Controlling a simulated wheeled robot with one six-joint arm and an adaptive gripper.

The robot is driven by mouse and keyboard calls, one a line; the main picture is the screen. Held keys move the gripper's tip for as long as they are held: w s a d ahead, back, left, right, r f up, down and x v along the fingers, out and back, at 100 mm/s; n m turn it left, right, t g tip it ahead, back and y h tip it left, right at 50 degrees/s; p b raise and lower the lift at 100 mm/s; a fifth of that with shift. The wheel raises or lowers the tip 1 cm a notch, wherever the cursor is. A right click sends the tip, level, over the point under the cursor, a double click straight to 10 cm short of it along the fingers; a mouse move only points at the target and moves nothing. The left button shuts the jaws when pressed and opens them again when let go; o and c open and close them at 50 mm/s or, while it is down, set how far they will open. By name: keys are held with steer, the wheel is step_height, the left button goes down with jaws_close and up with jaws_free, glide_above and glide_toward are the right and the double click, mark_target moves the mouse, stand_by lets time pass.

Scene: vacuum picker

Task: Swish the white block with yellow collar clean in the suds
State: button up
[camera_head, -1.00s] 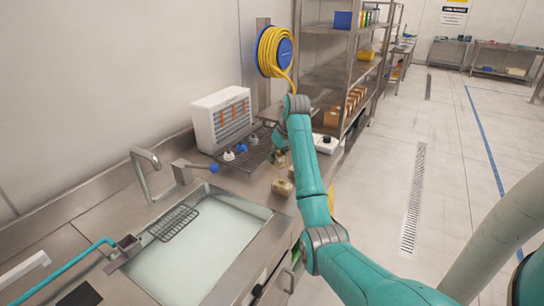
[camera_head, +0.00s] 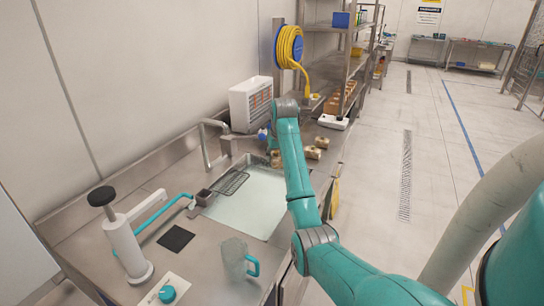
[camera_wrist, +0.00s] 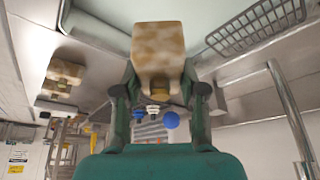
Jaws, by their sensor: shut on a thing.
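My gripper (camera_wrist: 158,82) is shut on a block (camera_wrist: 158,45) with brown, mottled, dirty-looking sides; its white colour and yellow collar are hard to make out. In the head view, this block seems to be the brown one (camera_head: 276,158) beside my arm, near the basin's back right corner; my fingers are mostly hidden there. The basin (camera_head: 247,205) holds pale, milky suds. In the wrist view, the suds (camera_wrist: 150,10) lie beyond the block, which appears above them.
Two more brown blocks (camera_head: 313,152) (camera_head: 321,142) lie right of the basin. A wire rack (camera_head: 232,182) sits at the basin's left edge, near the tap (camera_head: 205,145). A clear pitcher (camera_head: 235,258) and a white pump-like cylinder (camera_head: 125,245) stand on the front counter.

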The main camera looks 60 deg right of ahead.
steer(key=shift+a+f, duration=0.1)
steer(key=shift+a, duration=0.05)
steer(key=shift+a+f, duration=0.15)
steer(key=shift+f, duration=0.45)
step_height(320, 180, down, 20)
steer(key=shift+f, duration=0.2)
stand_by(0.4)
stand_by(0.4)
steer(key=shift+w+d, duration=0.15)
steer(key=shift+d, duration=1.4)
steer(key=shift+s+a, duration=0.15)
steer(key=shift+a, duration=1.35)
steer(key=shift+s+a, duration=0.1)
steer(key=shift+a, duration=1.4)
steer(key=shift+d, duration=0.15)
